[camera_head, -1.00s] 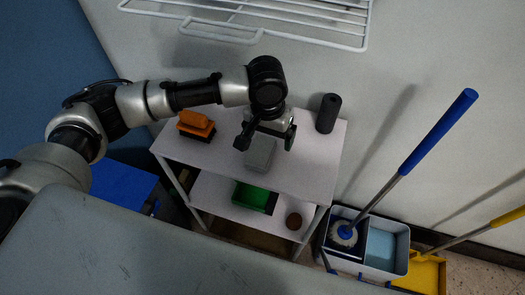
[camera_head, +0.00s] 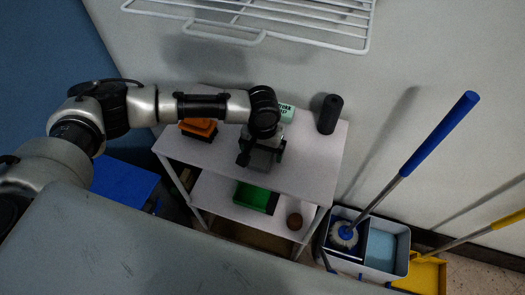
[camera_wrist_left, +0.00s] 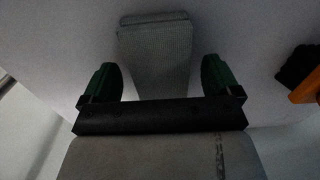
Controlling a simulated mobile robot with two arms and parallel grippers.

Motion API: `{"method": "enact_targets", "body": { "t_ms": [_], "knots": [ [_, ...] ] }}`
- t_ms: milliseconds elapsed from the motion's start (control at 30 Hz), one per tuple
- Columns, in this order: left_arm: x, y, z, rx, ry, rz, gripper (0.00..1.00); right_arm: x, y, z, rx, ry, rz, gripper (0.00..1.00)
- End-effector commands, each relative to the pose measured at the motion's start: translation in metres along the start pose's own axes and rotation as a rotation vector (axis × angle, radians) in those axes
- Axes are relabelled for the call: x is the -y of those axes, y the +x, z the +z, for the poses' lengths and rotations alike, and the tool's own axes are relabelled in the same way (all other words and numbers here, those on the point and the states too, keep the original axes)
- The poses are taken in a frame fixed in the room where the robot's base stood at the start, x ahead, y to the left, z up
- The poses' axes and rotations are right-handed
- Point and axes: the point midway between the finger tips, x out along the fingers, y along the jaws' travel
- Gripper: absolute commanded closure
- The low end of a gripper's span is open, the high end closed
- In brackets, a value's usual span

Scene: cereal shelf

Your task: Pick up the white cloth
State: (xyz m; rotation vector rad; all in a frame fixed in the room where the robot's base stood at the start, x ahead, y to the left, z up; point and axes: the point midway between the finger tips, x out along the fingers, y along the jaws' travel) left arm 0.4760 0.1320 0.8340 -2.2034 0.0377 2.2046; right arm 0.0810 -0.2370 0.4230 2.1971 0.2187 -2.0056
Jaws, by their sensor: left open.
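The white cloth (camera_head: 260,160) looks grey in this dim light. It lies folded on the top shelf of the white cart, partly hidden under my left gripper in the head view. In the left wrist view the folded, ribbed cloth (camera_wrist_left: 156,50) lies ahead, reaching back between the two fingers. My left gripper (camera_head: 261,158) is open above the cloth; its fingers (camera_wrist_left: 160,85) stand one on each side of it in the wrist view. Whether they touch it I cannot tell. My right gripper is not in view.
An orange-and-black brush (camera_head: 199,128) sits left on the cart top (camera_head: 305,165). A black cylinder (camera_head: 329,114) stands right, and a pale green labelled item (camera_head: 287,112) behind. A green box (camera_head: 252,197) is on the lower shelf. Mop buckets (camera_head: 380,250) stand at right.

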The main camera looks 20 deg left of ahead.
Motion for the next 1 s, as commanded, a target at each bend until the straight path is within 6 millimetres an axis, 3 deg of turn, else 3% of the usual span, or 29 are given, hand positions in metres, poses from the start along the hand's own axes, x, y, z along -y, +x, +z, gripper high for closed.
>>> {"method": "enact_targets", "body": {
  "t_ms": [300, 700, 1000],
  "knots": [
    [-0.0001, 0.0079, 0.0002, -0.001, 0.001, 0.000, 0.08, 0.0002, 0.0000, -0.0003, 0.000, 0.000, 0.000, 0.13],
    [0.0001, 0.0075, 0.0002, -0.001, 0.000, 0.000, 0.66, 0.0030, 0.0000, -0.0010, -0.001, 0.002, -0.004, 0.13],
    [0.0000, 0.0031, 0.0000, -0.001, 0.000, 0.001, 0.66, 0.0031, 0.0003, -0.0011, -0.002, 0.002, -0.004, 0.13]
  ]
}}
